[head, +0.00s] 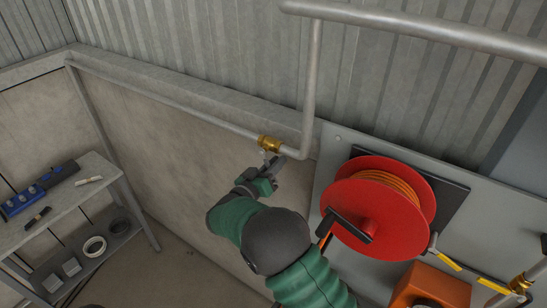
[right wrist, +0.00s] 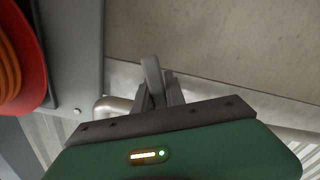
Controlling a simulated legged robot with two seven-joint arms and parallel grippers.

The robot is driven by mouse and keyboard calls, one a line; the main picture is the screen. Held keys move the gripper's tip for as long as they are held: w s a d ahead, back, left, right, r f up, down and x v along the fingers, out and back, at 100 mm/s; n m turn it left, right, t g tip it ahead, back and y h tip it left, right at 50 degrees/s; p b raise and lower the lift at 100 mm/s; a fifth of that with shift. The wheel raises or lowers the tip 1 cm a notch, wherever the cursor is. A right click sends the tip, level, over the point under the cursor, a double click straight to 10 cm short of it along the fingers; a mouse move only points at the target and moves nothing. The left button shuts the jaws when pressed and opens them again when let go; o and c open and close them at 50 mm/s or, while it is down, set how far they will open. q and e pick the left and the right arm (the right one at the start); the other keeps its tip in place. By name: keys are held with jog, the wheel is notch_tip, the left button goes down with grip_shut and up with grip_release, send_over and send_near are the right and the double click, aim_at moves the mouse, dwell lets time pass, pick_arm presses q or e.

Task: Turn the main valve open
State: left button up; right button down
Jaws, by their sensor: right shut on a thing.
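The main valve is a brass valve body (head: 269,143) on the horizontal grey pipe along the wall, just left of where the pipe bends upward. My right gripper (head: 271,168) is right below it, with its arm reaching up from the bottom of the head view. In the right wrist view, the gripper (right wrist: 160,95) has its fingers closed on both sides of a grey lever handle (right wrist: 152,76). The brass body is not visible in the wrist view. My left gripper is not in view.
A red hose reel (head: 378,208) on a grey panel stands close to the right of my arm. An orange box (head: 430,287) and yellow-handled valve (head: 494,286) are at lower right. A shelf (head: 95,172) with tools stands at left. The wall between shelf and arm is clear.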

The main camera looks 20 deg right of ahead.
jog(key=shift+s+f+n, duration=0.15)
jog(key=shift+n, duration=0.25)
jog(key=c, duration=1.4)
grip_release()
jog(key=shift+a, duration=0.1)
jog(key=shift+r, duration=0.2)
